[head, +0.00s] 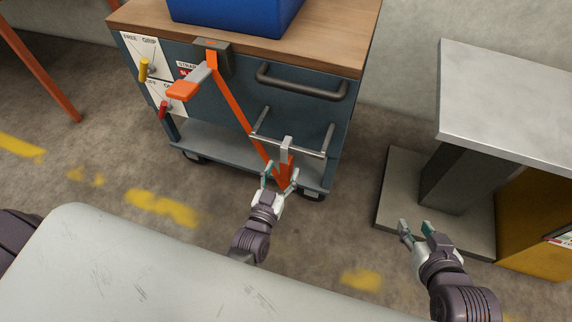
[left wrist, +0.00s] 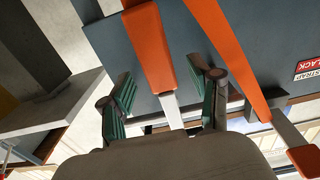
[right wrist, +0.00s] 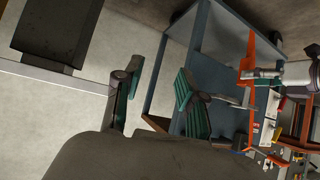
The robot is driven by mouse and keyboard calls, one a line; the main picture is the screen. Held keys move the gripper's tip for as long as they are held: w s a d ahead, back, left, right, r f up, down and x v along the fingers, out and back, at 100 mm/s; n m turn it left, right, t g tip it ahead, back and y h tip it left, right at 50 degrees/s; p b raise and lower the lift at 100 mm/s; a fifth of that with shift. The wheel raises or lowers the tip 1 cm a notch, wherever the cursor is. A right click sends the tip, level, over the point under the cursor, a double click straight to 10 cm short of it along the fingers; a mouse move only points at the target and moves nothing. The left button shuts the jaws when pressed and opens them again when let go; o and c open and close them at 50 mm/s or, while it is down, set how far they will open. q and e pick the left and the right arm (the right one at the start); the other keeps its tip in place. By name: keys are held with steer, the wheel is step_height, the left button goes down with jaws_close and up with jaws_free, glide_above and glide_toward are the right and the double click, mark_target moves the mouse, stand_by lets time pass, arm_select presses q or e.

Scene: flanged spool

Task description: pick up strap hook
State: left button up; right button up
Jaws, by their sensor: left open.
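The strap hook (head: 287,149) is a silver hook on a short orange strap end, at the grey rail (head: 312,153) on the cart's front. It also shows in the left wrist view (left wrist: 172,110), between the fingers. Whether it is hooked over the rail is unclear. My left gripper (head: 281,173) is open, with its fingers on either side of the orange strap end. The long orange strap (head: 236,105) runs from the ratchet (head: 212,60) down to near this gripper. My right gripper (head: 415,225) is open and empty, well to the right of the cart.
The cart (head: 240,100) carries a blue bin (head: 235,12) on its wooden top and has a dark handle (head: 302,84). Lever panels (head: 150,60) sit at its left. A grey table (head: 510,100) stands at right. A pale surface (head: 150,270) fills the near left.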

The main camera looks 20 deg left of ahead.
mark_target(284, 168)
arm_select(q)
steer(key=w, duration=0.3)
steer(key=shift+f+b, duration=0.15)
steer(key=shift+b, duration=0.25)
steer(key=shift+w+d, duration=0.1)
steer(key=shift+w, duration=0.15)
jaws_close()
arm_select(e)
steer(key=w+r+t, duration=0.1)
steer(key=r, duration=0.1)
steer(key=w+a+r+t+y, duration=0.1)
steer(key=w+t, duration=0.1)
steer(key=shift+w+a+r, duration=0.1)
steer(key=shift+a+r, duration=0.1)
steer(key=shift+r, duration=0.2)
